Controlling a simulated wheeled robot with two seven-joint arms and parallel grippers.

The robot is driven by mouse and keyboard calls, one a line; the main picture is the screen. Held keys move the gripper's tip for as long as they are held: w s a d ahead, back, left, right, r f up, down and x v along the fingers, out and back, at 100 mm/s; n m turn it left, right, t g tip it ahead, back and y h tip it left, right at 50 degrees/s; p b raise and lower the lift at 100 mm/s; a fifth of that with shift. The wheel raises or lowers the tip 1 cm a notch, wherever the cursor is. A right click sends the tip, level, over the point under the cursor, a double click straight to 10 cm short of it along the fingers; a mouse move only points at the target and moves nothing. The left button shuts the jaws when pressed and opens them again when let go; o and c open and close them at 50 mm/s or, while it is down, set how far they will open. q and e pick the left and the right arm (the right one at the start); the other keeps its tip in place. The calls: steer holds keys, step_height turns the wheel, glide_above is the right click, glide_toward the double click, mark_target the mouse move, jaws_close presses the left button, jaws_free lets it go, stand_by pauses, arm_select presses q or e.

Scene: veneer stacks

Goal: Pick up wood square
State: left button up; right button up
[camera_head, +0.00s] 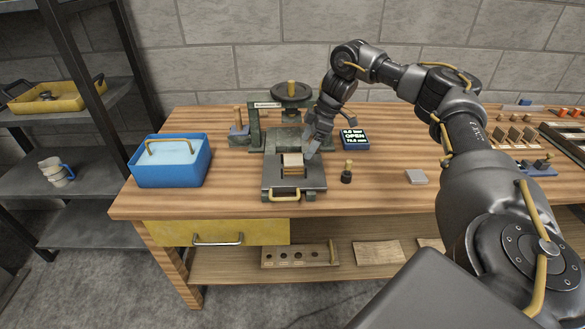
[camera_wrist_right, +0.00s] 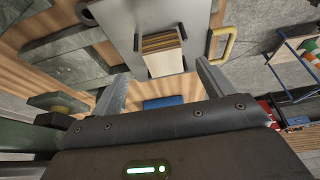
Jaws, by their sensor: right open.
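A small stack of light wood squares (camera_head: 292,161) sits on the grey sliding plate (camera_head: 283,184) of the green press (camera_head: 290,97). In the right wrist view the stack (camera_wrist_right: 165,62) shows pale and darker brown layers, lying ahead of the fingers and between their lines. My right gripper (camera_head: 309,151) is just right of the stack in the head view, pointing down. In the wrist view its fingers (camera_wrist_right: 162,85) are spread wide with nothing between them. The exact gap between fingertips and stack is hard to tell. My left gripper is not in view.
A blue bin (camera_head: 170,176) stands at the table's left. A small display (camera_head: 354,139) and a dark knobbed stamp (camera_head: 347,175) are right of the press. A grey pad (camera_head: 416,176) lies farther right, with wood pieces in racks (camera_head: 521,138) beyond.

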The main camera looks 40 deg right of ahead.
mark_target(298, 159)
steer(key=x, duration=0.3)
steer(key=shift+w+a+f, duration=0.1)
steer(key=shift+f, duration=0.05)
steer(key=shift+a+f+p, duration=0.25)
steer(key=shift+f+p, duration=0.05)
steer(key=shift+p, duration=0.1)
steer(key=p+x, duration=0.1)
steer(key=x, duration=0.3)
steer(key=shift+w+a+f, duration=0.1)
steer(key=shift+a+f, duration=0.1)
steer(key=c, duration=1)
steer(key=shift+c, duration=0.2)
steer(key=shift+r, duration=0.15)
